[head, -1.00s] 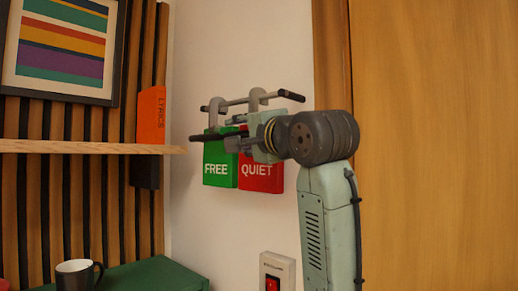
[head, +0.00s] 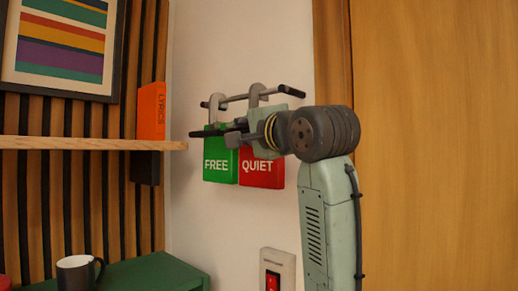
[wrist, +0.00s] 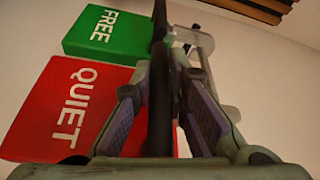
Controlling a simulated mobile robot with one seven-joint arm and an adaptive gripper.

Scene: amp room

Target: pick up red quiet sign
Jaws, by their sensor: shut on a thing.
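The red QUIET sign (head: 262,168) hangs on the white wall, right of the green FREE sign (head: 221,165); in the wrist view it lies at the left (wrist: 72,108). Its upper part is partly hidden by my gripper (head: 240,136). A grey hook stands above each sign at the rail. My gripper (wrist: 168,65) comes in from the right at the red sign's top edge. Its fingers lie on either side of a dark bar (wrist: 162,100) that runs along the signs' tops, and they look shut on that bar. The fingertips' exact contact is hidden.
A rail (head: 235,99) runs above the signs. A wooden shelf (head: 90,143) with an orange book (head: 151,112) is at the left. A mug (head: 76,273) stands low on a green surface (head: 160,272). A red switch (head: 273,281) is below the signs; a wooden panel (head: 430,150) fills the right.

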